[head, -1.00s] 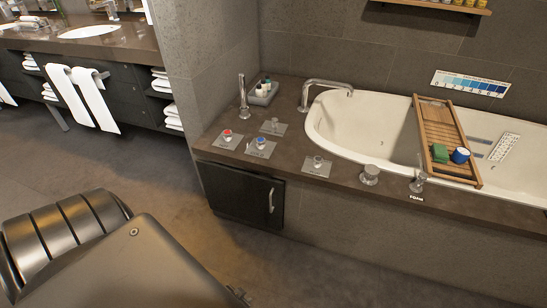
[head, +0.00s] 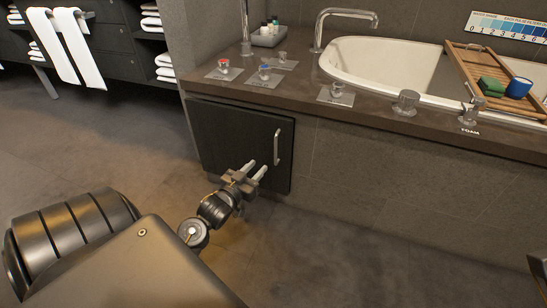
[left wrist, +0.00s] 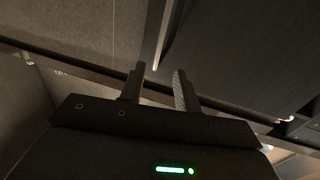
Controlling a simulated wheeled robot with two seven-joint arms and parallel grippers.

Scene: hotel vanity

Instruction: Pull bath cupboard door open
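The bath cupboard door (head: 245,135) is a dark panel in the tub surround, below the brown ledge, and looks shut. Its vertical metal handle (head: 277,147) is near its right edge. My left gripper (head: 257,168) is in front of the lower right of the door, a little left of and below the handle in the head view. In the left wrist view, the gripper's two fingers (left wrist: 158,82) are apart with nothing between them. The handle (left wrist: 161,38) shows beyond the fingertips, roughly in line with the gap. My right gripper is not clearly seen.
The ledge (head: 300,85) above the door carries taps, knobs and a small tray (head: 269,38) of bottles. The white bathtub (head: 385,60) has a wooden caddy (head: 490,75) across it. The floor (head: 335,240) in front of the cupboard is clear.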

